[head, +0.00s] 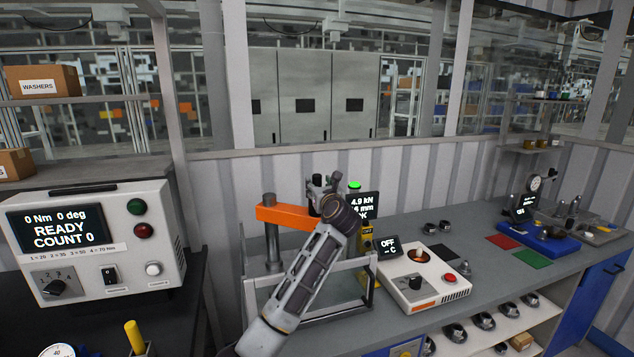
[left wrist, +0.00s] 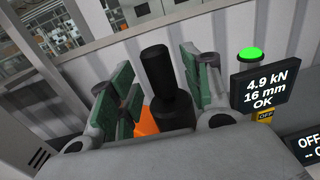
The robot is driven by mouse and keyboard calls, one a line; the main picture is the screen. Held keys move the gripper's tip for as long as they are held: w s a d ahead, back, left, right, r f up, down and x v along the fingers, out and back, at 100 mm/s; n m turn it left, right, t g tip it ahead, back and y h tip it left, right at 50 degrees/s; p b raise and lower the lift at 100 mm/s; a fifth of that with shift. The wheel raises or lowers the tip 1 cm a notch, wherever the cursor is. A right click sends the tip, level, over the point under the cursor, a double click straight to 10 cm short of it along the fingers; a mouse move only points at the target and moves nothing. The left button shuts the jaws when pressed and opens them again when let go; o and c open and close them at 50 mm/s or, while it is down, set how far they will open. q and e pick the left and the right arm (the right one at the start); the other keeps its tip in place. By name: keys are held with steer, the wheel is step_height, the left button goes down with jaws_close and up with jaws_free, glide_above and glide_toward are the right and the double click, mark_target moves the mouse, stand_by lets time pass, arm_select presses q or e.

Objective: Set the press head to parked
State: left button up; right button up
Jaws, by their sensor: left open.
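The press stands on the grey bench in the head view, with an orange press head arm (head: 283,216) on a grey column (head: 271,245). A bit of orange (left wrist: 147,124) shows low in the left wrist view. My left gripper (head: 322,188) is over the right end of the orange arm. In the left wrist view its green-padded fingers are open, one on each side of an upright black handle (left wrist: 156,70). A gap shows beside the handle; whether a pad touches it I cannot tell. The press display (left wrist: 269,88) reads 4.9 kN, 16 mm, OK. My forearm hides part of the press.
A green lamp (left wrist: 251,56) is lit by the display. A white heater-like box (head: 425,280) reading OFF stands right of the press. A torque tester (head: 95,240) reading READY COUNT 0 is at left. Red and green mats and a blue tray lie farther right.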

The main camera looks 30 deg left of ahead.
arm_select(q)
steer(key=shift+x, duration=1.5)
steer(key=shift+c, duration=0.2)
jaws_close()
